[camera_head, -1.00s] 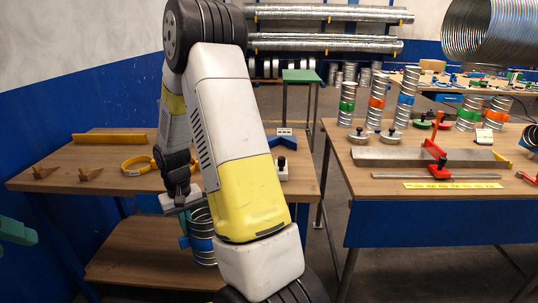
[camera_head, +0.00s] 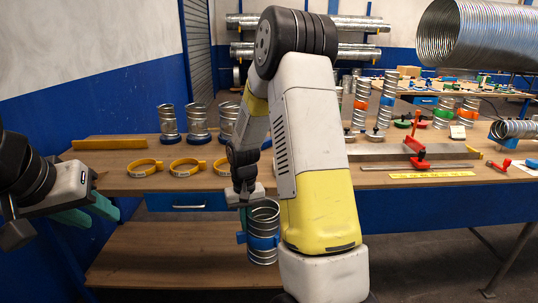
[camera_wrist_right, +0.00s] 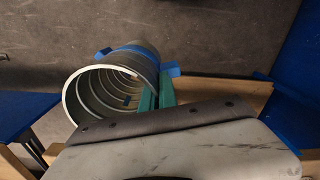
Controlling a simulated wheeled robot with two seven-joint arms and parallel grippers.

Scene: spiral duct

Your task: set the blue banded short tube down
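The blue banded short tube (camera_head: 263,243) is a ribbed metal cylinder with a blue band. It hangs under my right gripper (camera_head: 243,207), in front of the table edge and below the tabletop. In the right wrist view, the tube (camera_wrist_right: 88,98) shows its open end, with the blue band (camera_wrist_right: 150,52) farther along. The teal fingers of my right gripper (camera_wrist_right: 157,92) are shut at the tube's wall; their exact contact is partly hidden. My left gripper (camera_head: 90,210) is at the far left, its teal fingers apart and empty.
Three short tubes (camera_head: 197,122) stand on blue bases at the back of the wooden table (camera_head: 120,182). Yellow rings (camera_head: 184,167) lie near its front, and a yellow bar (camera_head: 110,143) behind. The lower shelf (camera_head: 150,255) is bare. A second workbench (camera_head: 400,180) stands at the right.

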